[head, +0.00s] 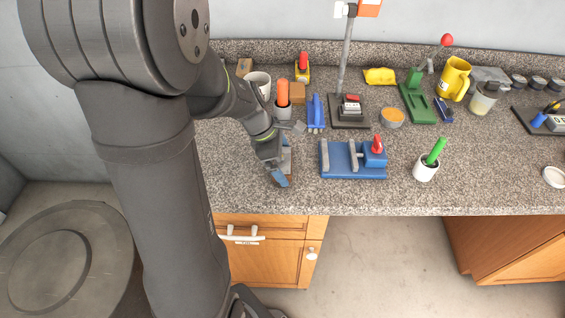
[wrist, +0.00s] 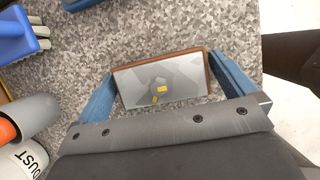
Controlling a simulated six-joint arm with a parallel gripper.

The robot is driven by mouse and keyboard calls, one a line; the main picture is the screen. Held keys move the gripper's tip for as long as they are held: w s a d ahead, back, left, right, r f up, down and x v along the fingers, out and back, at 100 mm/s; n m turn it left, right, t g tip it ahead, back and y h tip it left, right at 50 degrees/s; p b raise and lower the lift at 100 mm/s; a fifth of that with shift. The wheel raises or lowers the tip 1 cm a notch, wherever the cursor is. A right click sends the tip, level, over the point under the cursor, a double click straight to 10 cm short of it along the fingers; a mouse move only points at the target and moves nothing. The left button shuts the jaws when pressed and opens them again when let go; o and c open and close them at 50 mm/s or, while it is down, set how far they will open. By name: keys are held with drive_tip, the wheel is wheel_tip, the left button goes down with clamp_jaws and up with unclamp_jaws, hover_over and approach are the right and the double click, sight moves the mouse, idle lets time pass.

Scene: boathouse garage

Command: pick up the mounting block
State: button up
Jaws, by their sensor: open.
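A block with a flat grey top, a small yellow mark and brown sides, which I take for the mounting block (wrist: 160,84), lies on the speckled counter in the wrist view. My gripper (wrist: 164,88) is open, with one blue finger to the left of the block and one to its right. A narrow gap shows at the left finger; the right finger is very close to the block's end, and I cannot tell whether it touches. In the head view my gripper (head: 282,172) points down near the counter's front edge and hides most of the block (head: 288,158).
A blue vise-like fixture (head: 352,172) stands just right of my gripper. Behind are a white mug (head: 259,82), a grey cup with an orange-handled tool (head: 283,108) and a blue brush (head: 316,112). A white cup (head: 425,170) stands farther right. The counter's front edge is close.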

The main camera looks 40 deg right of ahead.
drive_tip(key=c, duration=0.9)
drive_tip(key=shift+r, duration=0.15)
